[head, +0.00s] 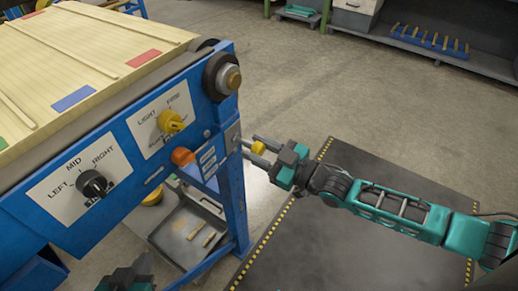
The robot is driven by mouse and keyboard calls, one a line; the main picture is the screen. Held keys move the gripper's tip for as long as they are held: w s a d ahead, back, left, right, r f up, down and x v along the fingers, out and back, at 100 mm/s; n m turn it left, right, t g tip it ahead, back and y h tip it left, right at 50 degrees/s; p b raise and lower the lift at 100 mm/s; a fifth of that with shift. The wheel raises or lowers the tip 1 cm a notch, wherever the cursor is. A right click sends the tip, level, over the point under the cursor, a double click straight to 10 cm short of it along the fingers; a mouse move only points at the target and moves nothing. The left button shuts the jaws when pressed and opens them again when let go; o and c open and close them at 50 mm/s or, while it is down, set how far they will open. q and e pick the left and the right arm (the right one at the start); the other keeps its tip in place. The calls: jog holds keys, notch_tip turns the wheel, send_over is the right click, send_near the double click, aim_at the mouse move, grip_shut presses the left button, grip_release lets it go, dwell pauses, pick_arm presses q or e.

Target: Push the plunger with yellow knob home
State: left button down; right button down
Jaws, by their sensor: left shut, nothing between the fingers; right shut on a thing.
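The plunger's yellow knob (258,148) stands off the right-hand side of the blue machine frame (234,190), beside a grey plate (232,138). My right gripper (258,149) reaches in from the right, its grey fingers on either side of the knob, shut on it. The plunger's rod is mostly hidden by the fingers, so I cannot tell how far it sticks out. My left gripper (132,274) is low at the bottom edge, below the machine, partly cut off. It is shut and empty.
The front panel has a yellow LIGHT/FIRM dial (171,121), a black LEFT/MID/RIGHT dial (93,184) and an orange knob (183,157). A slatted wooden belt (75,50) lies on top. A grey tray (188,235) with wood pieces sits below. Floor is open beyond.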

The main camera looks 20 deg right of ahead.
aim_at(247, 145)
jog(key=x, duration=0.3)
jog(key=shift+f+b, duration=0.2)
jog(key=shift+b, duration=0.1)
jog(key=c, duration=1.1)
grip_release()
jog(key=shift+o, duration=0.8)
jog(key=shift+w+a, duration=0.1)
jog(key=shift+w, duration=0.05)
jog(key=shift+o, duration=1.2)
